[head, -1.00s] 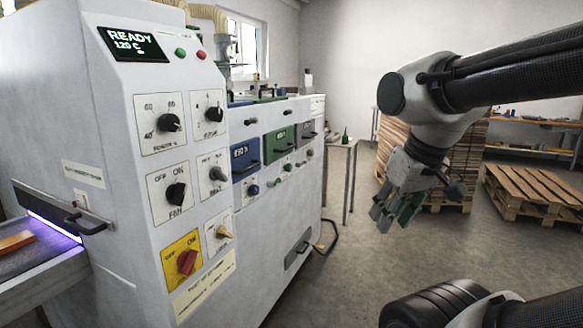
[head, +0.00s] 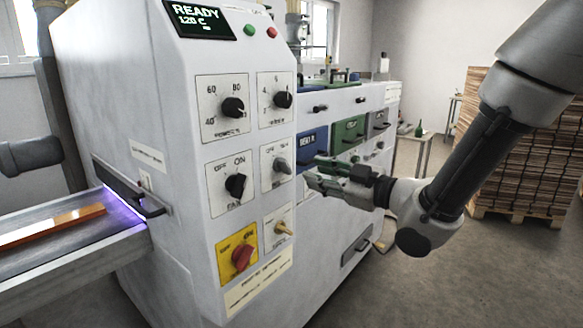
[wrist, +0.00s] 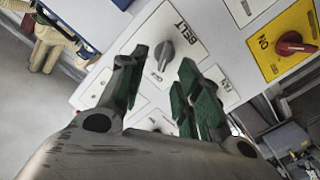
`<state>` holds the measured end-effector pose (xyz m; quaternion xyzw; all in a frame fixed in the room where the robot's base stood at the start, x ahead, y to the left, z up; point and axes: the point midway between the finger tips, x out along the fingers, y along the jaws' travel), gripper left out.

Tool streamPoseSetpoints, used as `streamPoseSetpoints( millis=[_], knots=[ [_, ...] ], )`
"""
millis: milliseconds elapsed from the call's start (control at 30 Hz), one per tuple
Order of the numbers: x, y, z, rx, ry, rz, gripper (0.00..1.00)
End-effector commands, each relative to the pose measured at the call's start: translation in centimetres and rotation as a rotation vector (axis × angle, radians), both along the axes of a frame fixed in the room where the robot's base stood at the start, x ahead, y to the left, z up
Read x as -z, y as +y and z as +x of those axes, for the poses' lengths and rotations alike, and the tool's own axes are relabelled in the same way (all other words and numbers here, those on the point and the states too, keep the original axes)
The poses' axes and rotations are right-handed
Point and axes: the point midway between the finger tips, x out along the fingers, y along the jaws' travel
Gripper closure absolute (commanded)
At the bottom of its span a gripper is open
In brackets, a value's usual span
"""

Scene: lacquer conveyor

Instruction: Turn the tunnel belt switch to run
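The belt switch (head: 281,166) is a grey knob on a white plate in the right column of the machine's front panel. In the wrist view the same knob (wrist: 164,54) sits on a plate marked BELT. My gripper (head: 311,178) is open and empty, just right of that plate in the head view. In the wrist view my gripper (wrist: 163,66) has its two green-padded fingers apart, with the knob ahead between and beyond the fingertips. No touch shows. The knob's position marks are too small to read surely.
Close by are the black fan knob (head: 236,186), a brass-coloured switch (head: 284,228) and a red knob (head: 241,257) on yellow. Drawers with handles line the machine behind my gripper. A conveyor (head: 60,257) with an orange board (head: 52,226) enters at left.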

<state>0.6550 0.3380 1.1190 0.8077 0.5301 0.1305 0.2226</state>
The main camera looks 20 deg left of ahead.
Motion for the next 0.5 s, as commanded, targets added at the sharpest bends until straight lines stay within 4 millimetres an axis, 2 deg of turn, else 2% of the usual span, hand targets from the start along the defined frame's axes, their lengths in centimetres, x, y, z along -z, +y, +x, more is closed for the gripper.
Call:
streamPoseSetpoints(
  millis=[133, 500],
  knots=[
    [0.0, 1.9, -0.3, -0.029, -0.014, 0.023, 0.67],
    [0.0, 7.1, 2.0, -0.025, -0.012, 0.022, 0.67]
  ],
)
